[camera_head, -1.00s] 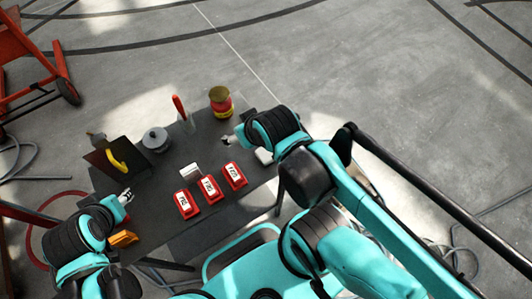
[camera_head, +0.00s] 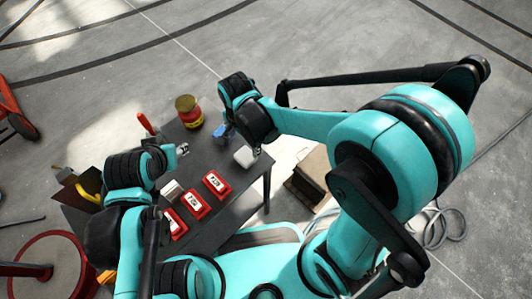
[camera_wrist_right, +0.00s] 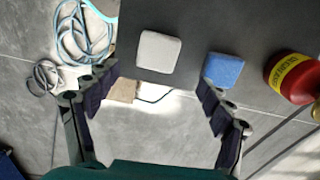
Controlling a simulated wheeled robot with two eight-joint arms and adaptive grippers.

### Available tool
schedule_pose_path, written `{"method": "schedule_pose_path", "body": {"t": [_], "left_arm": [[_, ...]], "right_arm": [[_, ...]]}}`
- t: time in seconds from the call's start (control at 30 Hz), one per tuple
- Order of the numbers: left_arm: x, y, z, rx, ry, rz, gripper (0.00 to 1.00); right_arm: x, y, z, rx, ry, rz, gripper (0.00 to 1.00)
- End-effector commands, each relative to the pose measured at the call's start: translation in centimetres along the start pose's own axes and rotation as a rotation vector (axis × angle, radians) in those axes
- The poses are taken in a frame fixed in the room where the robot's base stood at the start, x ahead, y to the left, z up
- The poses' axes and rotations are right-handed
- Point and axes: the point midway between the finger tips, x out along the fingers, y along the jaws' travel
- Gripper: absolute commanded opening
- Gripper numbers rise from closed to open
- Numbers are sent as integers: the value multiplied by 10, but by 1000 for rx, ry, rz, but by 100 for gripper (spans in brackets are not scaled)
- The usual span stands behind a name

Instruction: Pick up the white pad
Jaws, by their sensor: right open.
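The white pad (camera_head: 245,156) lies near the right edge of the dark table (camera_head: 231,205). In the right wrist view, the white pad (camera_wrist_right: 158,51) is a rounded square beyond the fingertips. My right gripper (camera_wrist_right: 152,93) is open and empty, with its fingers spread wide to either side of the pad's line. In the head view, my right gripper (camera_head: 243,143) is over the pad's end of the table, largely hidden by its wrist. My left gripper (camera_head: 182,150) is over the table to the left; its jaw opening is unclear.
A blue pad (camera_wrist_right: 225,70) lies right of the white one in the wrist view, with a red-yellow degreaser can (camera_wrist_right: 291,78) further right. Red labelled boxes (camera_head: 216,184) stand on the near table. An open cardboard box (camera_head: 310,178) is on the floor to the right.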

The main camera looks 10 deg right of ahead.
Motion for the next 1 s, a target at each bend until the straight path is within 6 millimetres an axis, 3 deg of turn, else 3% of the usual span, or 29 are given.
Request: {"method": "schedule_pose_path", "body": {"t": [0.43, 0.7, 0.93, 1.0], "left_arm": [[15, 0, 11, 0, 0, 0, 41], [32, 0, 23, 0, 0, 0, 41], [31, 0, 22, 0, 0, 0, 41], [31, 0, 22, 0, 0, 0, 41]], "right_arm": [[44, -2, 6, 27, -3, 15, 81], [83, 0, 8, 27, -3, 15, 81], [84, 0, 8, 27, -3, 14, 81], [83, 0, 8, 27, -3, 14, 65]]}}
